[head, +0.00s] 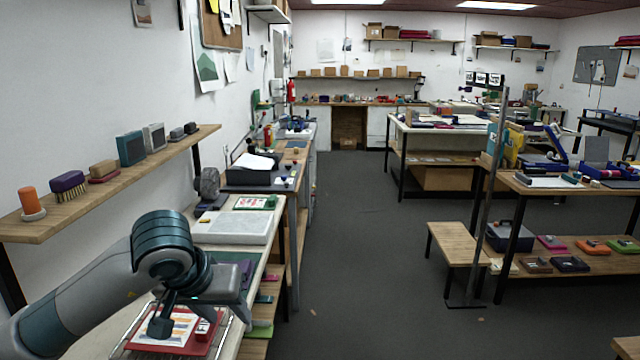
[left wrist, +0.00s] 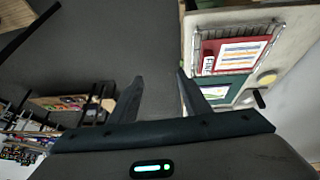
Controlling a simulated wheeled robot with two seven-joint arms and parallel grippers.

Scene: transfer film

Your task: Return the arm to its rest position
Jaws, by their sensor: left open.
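My left gripper (head: 178,318) is at the lower left of the head view, over the near end of the left-hand bench. It seems to be above a wire rack that holds a red frame (head: 207,346) with a printed sheet (head: 177,328). In the left wrist view the two fingers of the left gripper (left wrist: 158,90) stand apart with nothing between them. The red frame (left wrist: 207,60) and a green frame (left wrist: 232,92) show to the right of the fingers there. My right gripper is in neither view.
A wooden wall shelf (head: 105,187) with brushes and small boxes runs close above my left arm. A pale flat slab (head: 232,227) lies farther along the bench. The grey floor (head: 365,270) in the middle is open. A low wooden bench (head: 455,243) stands to the right.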

